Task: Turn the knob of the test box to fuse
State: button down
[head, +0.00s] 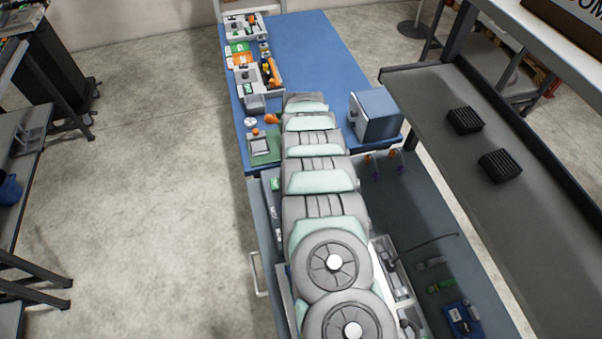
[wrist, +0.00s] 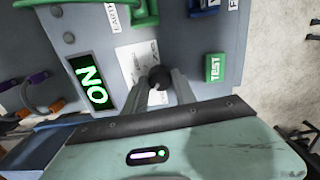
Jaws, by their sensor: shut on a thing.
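The test box is a grey panel (wrist: 206,45) that fills much of the wrist view. A small dark round knob (wrist: 158,75) sits on it, over a white printed card (wrist: 136,62). My gripper (wrist: 160,84) is shut on the knob, its two fingers coming up from below on either side. The card's marks are too small and partly covered, so I cannot read which setting the knob points to. A green TEST button (wrist: 215,67) lies to the right. A black display (wrist: 90,82) with bright green letters lies to the left. My arm hides the gripper in the head view.
A blue-grey box (head: 377,115) stands right of my arm on the blue table (head: 303,40). Trays with parts (head: 258,77) line the table's left side. A grey shelf with two black blocks (head: 465,120) stands at the right. Open floor (head: 150,190) lies left.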

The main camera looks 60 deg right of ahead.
jog(key=shift+f+m, duration=0.1)
jog(key=shift+m, duration=0.2)
jog(key=c, duration=1)
grip_release()
jog(key=shift+r+b, duration=0.75)
jog(key=shift+r, duration=4.7)
